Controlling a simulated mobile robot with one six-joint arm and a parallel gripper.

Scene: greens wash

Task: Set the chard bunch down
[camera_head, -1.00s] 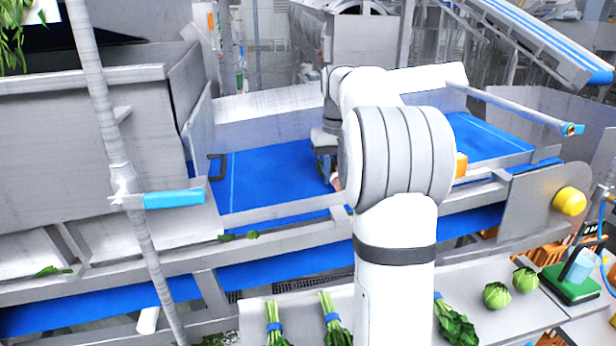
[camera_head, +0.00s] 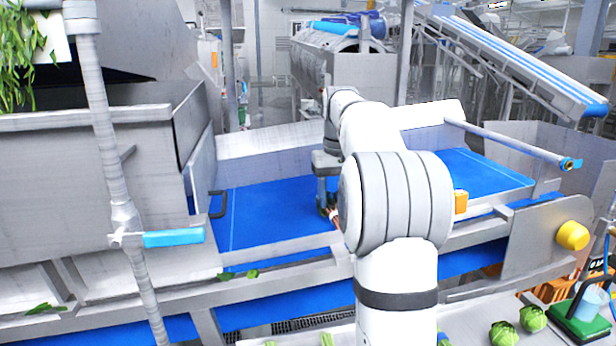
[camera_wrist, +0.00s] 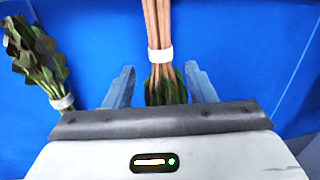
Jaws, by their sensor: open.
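The chard bunch, with long pinkish stems, a white band (camera_wrist: 160,55) and dark leaves (camera_wrist: 166,86), lies on the blue belt (camera_wrist: 235,45). In the wrist view my gripper (camera_wrist: 160,80) is open, with one finger on each side of the bunch near the band. Gaps show between the fingers and the bunch. The lower leaves are hidden by the gripper body. In the head view my gripper (camera_head: 327,192) is low over the belt, and only a bit of the bunch (camera_head: 335,216) shows, the rest hidden behind my arm.
A second leafy bunch (camera_wrist: 38,62) with a pale band lies on the belt left of my gripper. A grey hopper wall (camera_head: 90,190) stands at the left. In front, a ledge holds round green heads (camera_head: 532,318) and a green scale (camera_head: 582,322). Bare belt (camera_head: 270,215) lies left of my gripper.

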